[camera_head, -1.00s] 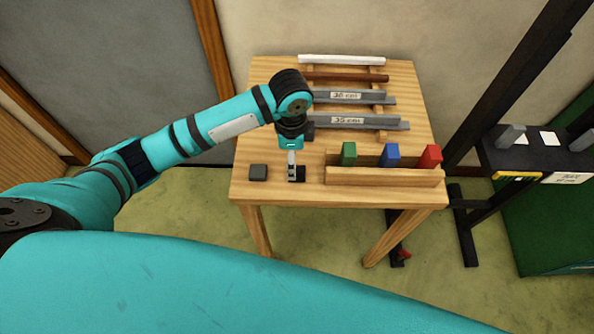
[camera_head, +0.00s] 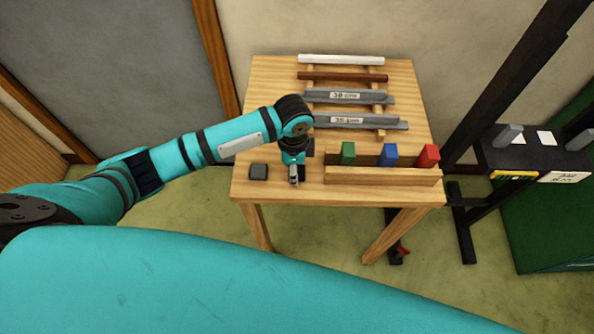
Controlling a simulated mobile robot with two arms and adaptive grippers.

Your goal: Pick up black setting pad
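My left gripper (camera_head: 293,178) points down at the front of the wooden table, low over the spot where a small black pad showed a second ago. The gripper now covers nearly all of that black pad, so I cannot tell whether the fingers touch it or have closed on it. A dark grey square block (camera_head: 258,171) lies on the table just left of the gripper, apart from it. My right gripper is not in view.
Right of the gripper, a wooden rack (camera_head: 382,176) holds a green block (camera_head: 348,153), a blue block (camera_head: 389,155) and a red block (camera_head: 428,155). Behind, labelled grey bars (camera_head: 345,97), a brown bar (camera_head: 344,76) and a white bar (camera_head: 341,59) lie on wooden supports.

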